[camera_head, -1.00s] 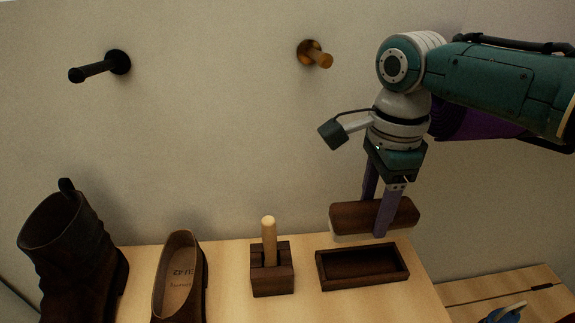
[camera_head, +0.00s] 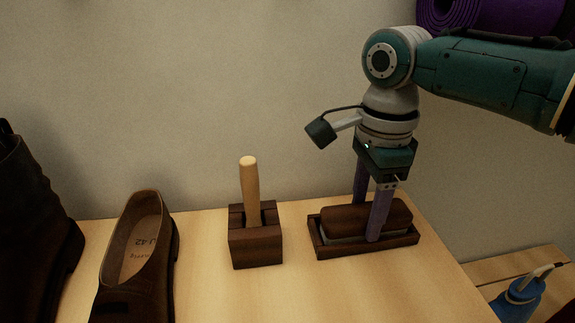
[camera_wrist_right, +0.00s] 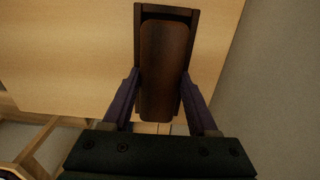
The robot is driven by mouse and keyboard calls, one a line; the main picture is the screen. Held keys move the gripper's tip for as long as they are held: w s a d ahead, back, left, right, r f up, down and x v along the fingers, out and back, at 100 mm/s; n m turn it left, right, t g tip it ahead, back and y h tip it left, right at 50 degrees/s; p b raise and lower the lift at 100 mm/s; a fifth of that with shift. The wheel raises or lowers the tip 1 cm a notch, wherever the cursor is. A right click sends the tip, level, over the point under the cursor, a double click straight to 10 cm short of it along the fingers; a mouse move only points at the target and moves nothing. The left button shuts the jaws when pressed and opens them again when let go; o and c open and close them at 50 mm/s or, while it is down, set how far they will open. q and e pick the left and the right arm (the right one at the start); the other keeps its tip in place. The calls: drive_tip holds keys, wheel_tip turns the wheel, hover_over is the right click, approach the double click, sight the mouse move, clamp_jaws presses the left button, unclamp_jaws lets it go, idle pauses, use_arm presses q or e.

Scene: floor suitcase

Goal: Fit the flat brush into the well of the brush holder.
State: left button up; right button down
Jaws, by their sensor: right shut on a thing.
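The flat brush (camera_head: 344,216) has a dark brown wooden back and a pale bristle edge. My right gripper (camera_head: 366,222) is shut on it, one finger on each long side. The brush holder (camera_head: 411,239) is a dark rectangular wooden tray on the light wooden bench. The brush lies over its well, roughly lined up with it and low between its walls; whether it rests on the floor is hidden. In the right wrist view the brush (camera_wrist_right: 164,70) sits between the fingers (camera_wrist_right: 158,95), with the holder's end (camera_wrist_right: 166,10) showing beyond it. My left gripper is not in view.
A dark wooden block (camera_head: 255,245) with an upright pale peg (camera_head: 250,190) stands left of the holder. A brown shoe (camera_head: 140,255) and a dark boot (camera_head: 30,230) stand further left. A blue object (camera_head: 518,300) is at lower right. The bench front is clear.

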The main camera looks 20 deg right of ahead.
drive_tip(key=shift+r, duration=0.1)
drive_tip(key=shift+f, duration=0.2)
drive_tip(key=shift+c, duration=0.9)
unclamp_jaws()
drive_tip(key=shift+r, duration=0.1)
